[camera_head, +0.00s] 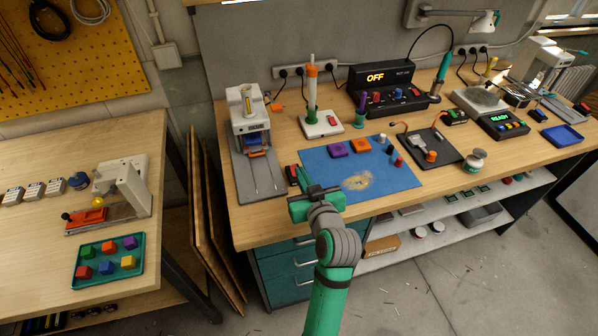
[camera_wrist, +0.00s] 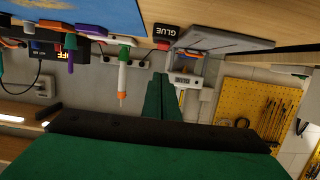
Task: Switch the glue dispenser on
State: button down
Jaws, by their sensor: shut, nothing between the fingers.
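A small dark block with red on it (camera_head: 292,175) lies at the left edge of the blue mat. In the wrist view a dark block lettered GLUE (camera_wrist: 167,31) shows near the grey plate. A white machine (camera_head: 247,112) with a small display stands behind it on that grey plate; I cannot tell whether it is on. It also shows in the wrist view (camera_wrist: 184,79). My gripper (camera_head: 313,190) is shut and empty, over the bench's front edge, close to the block. Its green fingers (camera_wrist: 163,98) fill the middle of the wrist view.
A black unit reading OFF (camera_head: 378,85) stands at the back. The blue mat (camera_head: 385,187) carries purple and orange blocks. A unit reading READY (camera_head: 503,124) stands at the right.

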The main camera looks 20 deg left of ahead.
jog(key=s+d, duration=0.3)
jog(key=s, duration=0.2)
jog(key=shift+s+d+r, duration=0.25)
jog(key=shift+d+r, duration=0.1)
jog(key=shift+r, duration=0.05)
